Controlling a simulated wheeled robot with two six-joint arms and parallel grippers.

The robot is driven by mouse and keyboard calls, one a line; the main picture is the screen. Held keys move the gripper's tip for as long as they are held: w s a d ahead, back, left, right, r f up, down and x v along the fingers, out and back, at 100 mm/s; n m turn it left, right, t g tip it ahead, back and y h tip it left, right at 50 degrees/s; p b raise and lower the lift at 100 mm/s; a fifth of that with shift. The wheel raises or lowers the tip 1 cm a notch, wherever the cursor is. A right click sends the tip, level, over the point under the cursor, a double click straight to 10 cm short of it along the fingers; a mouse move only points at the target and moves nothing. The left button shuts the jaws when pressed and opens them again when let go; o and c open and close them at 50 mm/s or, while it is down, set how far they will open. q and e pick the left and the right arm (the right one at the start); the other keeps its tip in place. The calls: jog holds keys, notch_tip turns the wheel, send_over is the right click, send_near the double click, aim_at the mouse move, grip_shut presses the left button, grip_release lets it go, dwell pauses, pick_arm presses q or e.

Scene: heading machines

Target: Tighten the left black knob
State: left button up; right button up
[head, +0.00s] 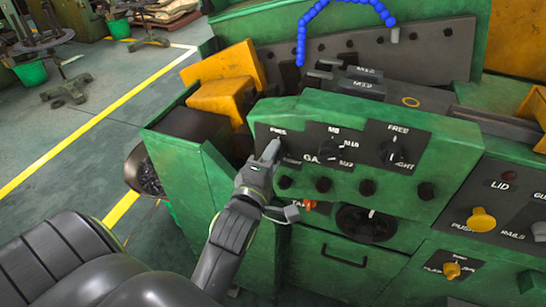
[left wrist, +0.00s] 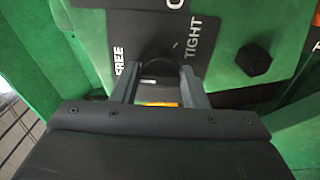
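The left black knob (left wrist: 164,48) shows in the left wrist view, on a dark plate lettered FREE and TIGHT. In the head view my gripper covers this knob at the left end of the green control panel (head: 322,108). My left gripper (head: 270,150) is up against the panel front. In the left wrist view its two fingers (left wrist: 159,78) stand apart, one on each side of the knob's lower part. A gap shows between them; whether they touch the knob is not clear. My right gripper is in neither view.
A middle knob (head: 331,147) and a right knob (head: 394,151) sit on the same panel. Several small black knobs (head: 323,184) line its lower edge. A black dial (head: 366,223) and yellow knob (head: 481,219) are nearby. Open floor (head: 60,150) lies left.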

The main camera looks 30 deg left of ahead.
pick_arm(q)
jog(key=c, duration=0.5)
jog(key=shift+c, duration=0.2)
jog(key=shift+r+m+p, duration=0.1)
jog(key=shift+m+p, duration=0.7)
jog(key=shift+m, duration=0.3)
jog(key=m+p, duration=0.8)
jog(key=m, duration=1.3)
jog(key=shift+p, duration=0.3)
jog(key=shift+m, duration=0.3)
